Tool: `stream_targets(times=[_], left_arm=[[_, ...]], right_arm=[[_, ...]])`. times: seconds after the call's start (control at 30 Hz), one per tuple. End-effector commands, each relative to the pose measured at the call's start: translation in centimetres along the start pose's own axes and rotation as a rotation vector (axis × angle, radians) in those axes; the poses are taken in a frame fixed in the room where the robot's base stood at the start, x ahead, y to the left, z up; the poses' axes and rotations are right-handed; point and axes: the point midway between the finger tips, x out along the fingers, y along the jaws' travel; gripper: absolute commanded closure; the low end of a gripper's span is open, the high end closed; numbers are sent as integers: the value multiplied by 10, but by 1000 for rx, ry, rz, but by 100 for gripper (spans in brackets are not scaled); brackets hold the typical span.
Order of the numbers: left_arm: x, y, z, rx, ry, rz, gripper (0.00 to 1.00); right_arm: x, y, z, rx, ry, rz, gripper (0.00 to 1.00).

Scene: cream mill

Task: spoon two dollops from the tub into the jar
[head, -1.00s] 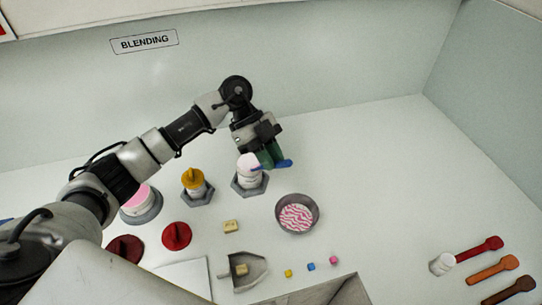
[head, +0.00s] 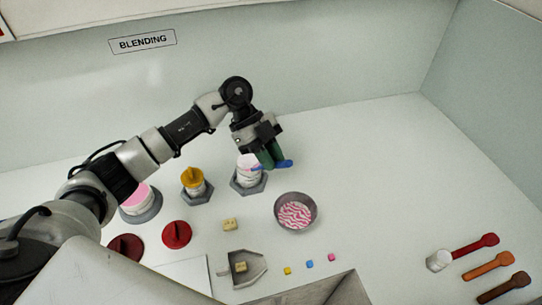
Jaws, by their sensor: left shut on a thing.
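My left gripper (head: 268,157) has green fingers and is shut on a blue spoon (head: 284,163). The blue handle end sticks out to the right of the fingers, and a small blue part shows at their left. The spoon's bowl is hard to make out, at or over the open white jar (head: 247,177), which stands upright in a grey hexagonal holder. Something pale pink shows at the jar's top. The tub (head: 141,196), with pink contents, stands on a round grey base at the left, partly hidden by my left arm. My right gripper is not in view.
A yellow-lidded jar (head: 193,183) stands between tub and jar. Red lids (head: 177,234), a grey bowl of pink-striped contents (head: 296,212), a scoop (head: 243,268) and small cubes lie in front. Coloured spoons (head: 489,265) lie far right. The right middle of the counter is clear.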

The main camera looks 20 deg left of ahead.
Motion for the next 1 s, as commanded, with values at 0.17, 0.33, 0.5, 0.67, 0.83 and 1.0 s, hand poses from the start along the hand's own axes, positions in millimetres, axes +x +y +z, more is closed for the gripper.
stream_targets(times=[0.17,0.33,0.5,0.67,0.83,1.0], left_arm=[[-7,0,-8,0,1,2,100],[-17,0,-17,0,0,0,100],[-25,0,-25,0,0,0,100],[-33,0,-33,0,0,-1,100],[-42,0,-41,0,1,-1,100],[-43,0,-43,0,1,0,100]], right_arm=[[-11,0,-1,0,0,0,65],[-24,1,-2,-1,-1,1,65],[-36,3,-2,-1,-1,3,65],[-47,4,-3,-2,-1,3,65],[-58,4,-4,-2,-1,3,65],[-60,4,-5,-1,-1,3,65]])
